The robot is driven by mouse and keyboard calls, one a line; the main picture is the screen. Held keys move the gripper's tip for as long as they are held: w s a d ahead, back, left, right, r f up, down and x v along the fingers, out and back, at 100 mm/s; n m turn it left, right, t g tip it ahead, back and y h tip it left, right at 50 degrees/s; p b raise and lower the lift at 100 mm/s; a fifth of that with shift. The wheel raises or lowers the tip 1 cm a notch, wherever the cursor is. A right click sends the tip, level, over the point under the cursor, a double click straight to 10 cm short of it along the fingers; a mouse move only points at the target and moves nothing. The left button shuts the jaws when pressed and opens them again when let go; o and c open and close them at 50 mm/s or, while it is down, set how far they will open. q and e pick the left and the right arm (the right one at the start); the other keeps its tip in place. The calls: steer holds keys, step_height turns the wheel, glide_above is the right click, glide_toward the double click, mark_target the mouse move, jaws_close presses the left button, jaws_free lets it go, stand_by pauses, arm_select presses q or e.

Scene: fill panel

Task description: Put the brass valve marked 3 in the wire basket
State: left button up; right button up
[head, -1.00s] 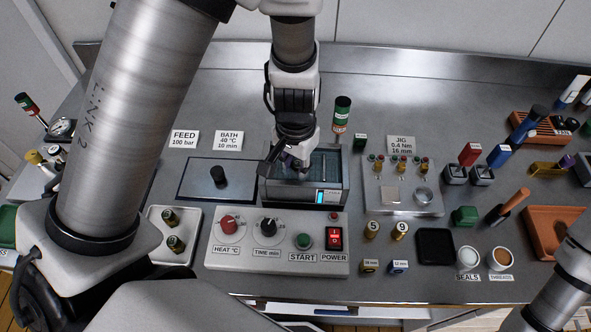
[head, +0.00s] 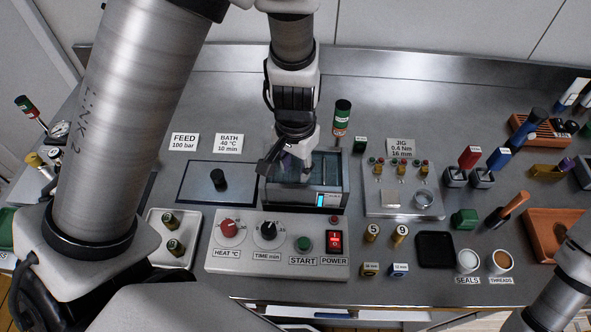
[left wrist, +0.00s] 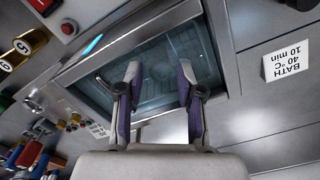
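My left gripper (head: 285,164) points down over the open bath tank (head: 333,197). In the left wrist view its two purple-lined fingers (left wrist: 160,82) are apart, with nothing visible between them. Behind the fingertips I see the tank's dim interior (left wrist: 165,62) with faint lines, perhaps wire; I cannot make out the wire basket clearly. No valve with a readable 3 shows. Brass valves marked 5 (head: 372,232) and 9 (head: 400,234) stand on the bench right of the control panel. My right gripper is out of view; only part of that arm shows at lower right.
A dark lid with a black knob (head: 219,180) lies left of the tank. The control panel (head: 240,262) stands in front. A white tray (head: 158,252) with two green-and-brass pieces is at left. The jig (head: 432,208) is at right.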

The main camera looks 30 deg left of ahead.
mark_target(295, 175)
arm_select(q)
step_height(295, 175, up, 10)
steer(key=shift+f, duration=0.2)
steer(key=shift+s, duration=0.1)
